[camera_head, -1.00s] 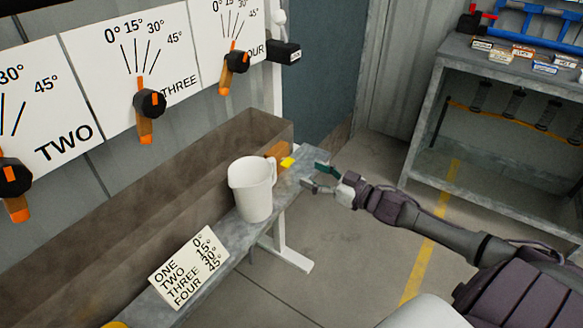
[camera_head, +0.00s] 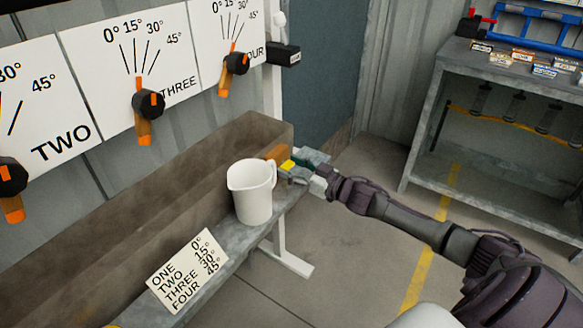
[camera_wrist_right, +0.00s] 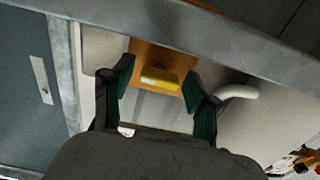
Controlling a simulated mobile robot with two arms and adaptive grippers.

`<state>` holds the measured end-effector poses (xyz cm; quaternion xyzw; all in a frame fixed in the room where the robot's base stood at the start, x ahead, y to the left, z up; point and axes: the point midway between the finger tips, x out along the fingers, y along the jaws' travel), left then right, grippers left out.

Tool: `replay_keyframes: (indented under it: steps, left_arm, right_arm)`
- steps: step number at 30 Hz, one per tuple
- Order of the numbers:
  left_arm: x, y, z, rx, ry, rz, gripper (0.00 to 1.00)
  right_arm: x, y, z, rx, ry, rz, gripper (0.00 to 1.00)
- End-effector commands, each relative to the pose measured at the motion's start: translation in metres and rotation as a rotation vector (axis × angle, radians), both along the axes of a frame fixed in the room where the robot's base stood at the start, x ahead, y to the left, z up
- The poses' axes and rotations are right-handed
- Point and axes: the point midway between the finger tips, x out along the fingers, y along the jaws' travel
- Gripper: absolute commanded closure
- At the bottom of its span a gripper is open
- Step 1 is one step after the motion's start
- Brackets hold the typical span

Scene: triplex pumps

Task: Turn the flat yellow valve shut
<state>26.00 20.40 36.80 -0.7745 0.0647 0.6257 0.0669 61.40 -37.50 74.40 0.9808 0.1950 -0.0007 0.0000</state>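The flat yellow valve (camera_head: 287,165) shows as a small yellow piece at the near right end of the brown trough, beside an orange-brown patch. In the right wrist view the valve (camera_wrist_right: 160,78) is a yellow bar in front of an orange-brown plate (camera_wrist_right: 150,55). My right gripper (camera_head: 302,165) is at the valve, partly overlapping it in the head view. In the right wrist view its two green-padded fingers (camera_wrist_right: 158,92) are apart, one on each side of the valve, with gaps visible. Contact cannot be seen. My left gripper is not in view.
A white jug (camera_head: 251,192) stands on the grey ledge (camera_head: 228,240) just left of my right gripper; its handle (camera_wrist_right: 240,92) is close to one finger. A card (camera_head: 187,270) with angles lies on the ledge. A metal shelf (camera_head: 480,130) stands right. Dial boards line the wall.

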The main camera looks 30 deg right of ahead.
Motion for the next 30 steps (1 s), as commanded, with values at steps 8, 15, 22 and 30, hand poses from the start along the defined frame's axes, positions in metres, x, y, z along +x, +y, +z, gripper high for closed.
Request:
replay_keyframes:
  steps: [8,15,22,30]
  left_arm:
    - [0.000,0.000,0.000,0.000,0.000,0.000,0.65]
    - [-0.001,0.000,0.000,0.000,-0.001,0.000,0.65]
    - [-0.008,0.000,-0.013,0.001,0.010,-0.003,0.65]
    - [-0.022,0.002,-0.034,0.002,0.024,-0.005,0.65]
  right_arm:
    - [0.000,0.000,0.000,0.000,0.000,0.000,0.93]
    - [0.000,0.000,0.000,-0.016,-0.008,0.001,0.93]
    - [0.000,0.000,0.001,-0.107,-0.047,0.001,0.93]
    - [0.000,0.000,0.001,-0.317,-0.133,0.000,0.93]
